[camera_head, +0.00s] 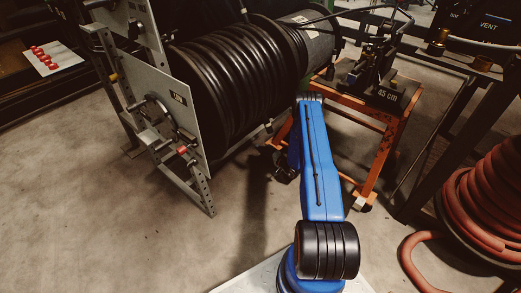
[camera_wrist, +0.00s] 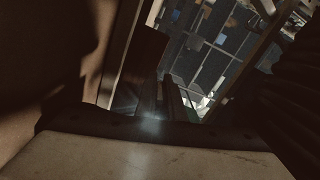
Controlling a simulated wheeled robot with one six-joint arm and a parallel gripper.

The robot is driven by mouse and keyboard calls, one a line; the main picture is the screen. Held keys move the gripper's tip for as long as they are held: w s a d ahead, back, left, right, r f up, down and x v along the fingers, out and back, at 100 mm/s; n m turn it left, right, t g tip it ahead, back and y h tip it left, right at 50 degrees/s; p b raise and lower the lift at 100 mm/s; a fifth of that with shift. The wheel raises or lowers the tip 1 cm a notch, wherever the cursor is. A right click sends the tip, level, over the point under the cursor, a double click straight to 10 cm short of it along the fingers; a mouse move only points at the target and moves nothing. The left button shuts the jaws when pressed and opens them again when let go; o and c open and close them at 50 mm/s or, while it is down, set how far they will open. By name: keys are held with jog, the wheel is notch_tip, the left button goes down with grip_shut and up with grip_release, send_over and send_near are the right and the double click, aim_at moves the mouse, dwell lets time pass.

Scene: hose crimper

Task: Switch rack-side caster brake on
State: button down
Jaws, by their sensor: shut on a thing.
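The orange stand (camera_head: 352,103) carries the crimper (camera_head: 375,70) and a plate marked "45 cm". One dark caster (camera_head: 284,172) shows at its left, beside my blue arm. Another caster (camera_head: 363,206) shows at the foot of its right front leg. I cannot make out either brake lever's position. My arm reaches away toward the stand, and its far end is hidden in the head view. In the wrist view my gripper (camera_wrist: 166,98) is dark, its fingers close together and shut on a dark thing that I cannot identify. A dark brown upright part (camera_wrist: 138,58) stands just beyond them.
A large black hose reel (camera_head: 225,85) in a grey frame stands left of my arm. A dark rack (camera_head: 452,120) and a coil of red hose (camera_head: 488,205) stand to the right. Bare concrete floor (camera_head: 125,235) is clear at the lower left.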

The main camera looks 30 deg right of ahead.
jog(key=shift+f, duration=0.1)
jog(key=c, duration=1.9)
grip_release()
jog(key=shift+d, duration=0.1)
jog(key=shift+o, duration=0.2)
jog(key=v, duration=1.7)
jog(key=shift+s, duration=0.25)
